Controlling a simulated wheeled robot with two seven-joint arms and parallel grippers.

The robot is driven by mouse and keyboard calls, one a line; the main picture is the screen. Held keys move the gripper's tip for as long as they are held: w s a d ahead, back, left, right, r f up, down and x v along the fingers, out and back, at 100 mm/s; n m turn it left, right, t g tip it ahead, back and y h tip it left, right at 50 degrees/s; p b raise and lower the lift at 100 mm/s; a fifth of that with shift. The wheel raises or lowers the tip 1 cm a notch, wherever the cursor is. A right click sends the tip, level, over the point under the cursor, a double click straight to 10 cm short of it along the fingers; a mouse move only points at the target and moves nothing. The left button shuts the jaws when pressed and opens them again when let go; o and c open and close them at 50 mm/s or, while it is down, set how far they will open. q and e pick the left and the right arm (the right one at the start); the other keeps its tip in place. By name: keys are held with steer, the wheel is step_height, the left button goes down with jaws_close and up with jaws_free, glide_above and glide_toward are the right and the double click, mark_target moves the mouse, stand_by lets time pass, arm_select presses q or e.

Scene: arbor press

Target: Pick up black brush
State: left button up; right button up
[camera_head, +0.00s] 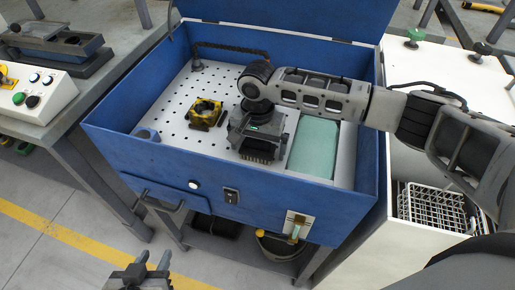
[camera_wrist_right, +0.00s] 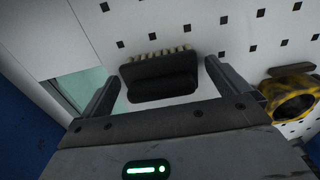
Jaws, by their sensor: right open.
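The black brush (camera_wrist_right: 160,78) lies on the perforated plate inside the blue box, with its pale bristles along the far side in the right wrist view. In the head view only its bristle edge (camera_head: 258,156) shows below my right gripper; the rest is hidden. My right gripper (camera_wrist_right: 162,70) is open and points down over the brush. Its two fingers stand to either side of the brush with gaps. My left gripper (camera_head: 154,258) is at the bottom of the head view, away from the box, empty with its fingers apart.
The blue box (camera_head: 190,165) has raised walls and an open lid behind. A yellow and black ring-shaped part (camera_head: 205,112) sits left of my right gripper. A pale green pad (camera_head: 315,148) lies to its right. A bench with a control box (camera_head: 35,92) stands left.

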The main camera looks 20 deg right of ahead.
mark_target(257, 140)
steer(key=c, duration=1.1)
steer(key=shift+r, duration=0.1)
step_height(257, 140, up, 10)
steer(key=shift+f, duration=0.1)
steer(key=shift+o, duration=0.8)
